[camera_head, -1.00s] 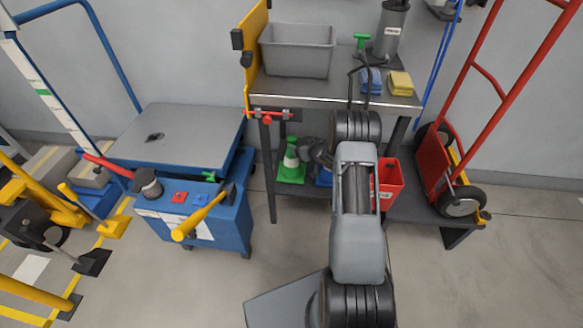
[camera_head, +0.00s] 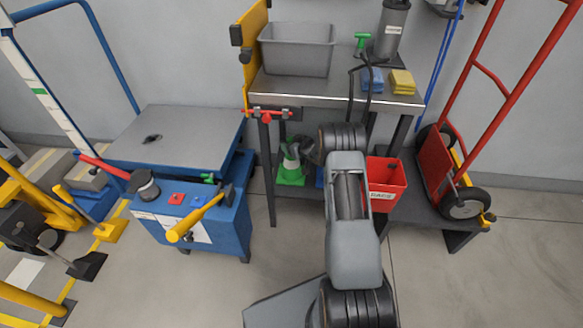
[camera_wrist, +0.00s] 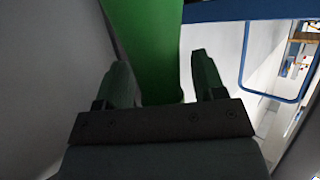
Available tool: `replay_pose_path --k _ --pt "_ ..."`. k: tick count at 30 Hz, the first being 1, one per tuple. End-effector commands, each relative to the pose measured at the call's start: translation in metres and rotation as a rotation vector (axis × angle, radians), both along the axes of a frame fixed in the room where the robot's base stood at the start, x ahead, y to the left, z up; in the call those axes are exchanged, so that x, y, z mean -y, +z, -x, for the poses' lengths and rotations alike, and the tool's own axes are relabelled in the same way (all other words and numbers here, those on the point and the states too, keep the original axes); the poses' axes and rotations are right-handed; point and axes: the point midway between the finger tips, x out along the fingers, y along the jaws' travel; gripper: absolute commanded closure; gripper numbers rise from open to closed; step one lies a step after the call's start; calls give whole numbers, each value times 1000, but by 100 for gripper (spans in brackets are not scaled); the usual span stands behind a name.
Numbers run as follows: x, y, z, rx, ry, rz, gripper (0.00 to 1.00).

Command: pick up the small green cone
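The small green cone (camera_head: 291,176) has a white band and a square green base, and stands on the lower shelf of the grey workbench in the head view. My gripper (camera_head: 297,150) is at its upper part and partly covers it; my wrist hides some of the fingers. In the wrist view, my gripper (camera_wrist: 161,60) has its two fingers apart, with a green surface, seemingly the cone (camera_wrist: 150,40), between them. A gap shows between the green and the right finger. I cannot tell whether the left finger touches it.
A red bin (camera_head: 386,192) stands right of my wrist on the lower shelf. The workbench top (camera_head: 300,90) above carries a grey tub (camera_head: 297,50) and blue and yellow sponges. A blue lift cart (camera_head: 195,215) stands left, a red hand truck (camera_head: 433,172) right.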

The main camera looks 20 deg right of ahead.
Motion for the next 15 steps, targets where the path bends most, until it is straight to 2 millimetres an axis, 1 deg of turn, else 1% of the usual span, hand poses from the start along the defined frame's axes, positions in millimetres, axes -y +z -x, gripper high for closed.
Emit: replay_pose_path --k 1,2,15 --pt "0 0 0 0 0 0 41" --pt "0 0 0 0 0 0 44" --pt "0 0 0 0 0 0 86"
